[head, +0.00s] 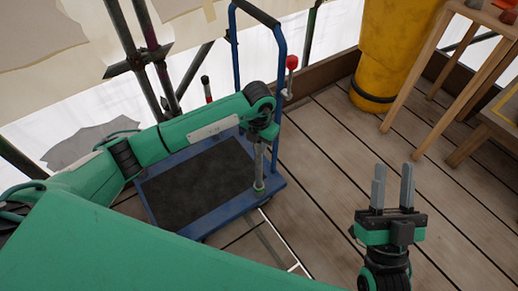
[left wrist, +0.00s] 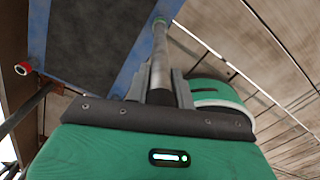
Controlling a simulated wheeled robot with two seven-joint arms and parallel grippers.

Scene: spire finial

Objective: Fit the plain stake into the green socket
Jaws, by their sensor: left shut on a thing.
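My left gripper (head: 262,135) is shut on a plain grey stake (head: 260,160), which points down at the front right corner of the blue trolley. The stake also shows in the left wrist view (left wrist: 158,60), running away from between the fingers. Its far end meets the green socket (head: 259,187), a small green ring that also shows in the left wrist view (left wrist: 161,20). I cannot tell how deep the stake's end sits in it. My right gripper (head: 392,187) is open and empty, fingers up, over the floor at the right.
The blue trolley (head: 274,187) has a dark deck and a tall handle (head: 281,70). A red ball-topped rod (head: 291,63) and a black post with a red band (head: 207,90) stand near it. A yellow bin (head: 390,50) and wooden table stand back right. Floor boards (head: 325,160) between are clear.

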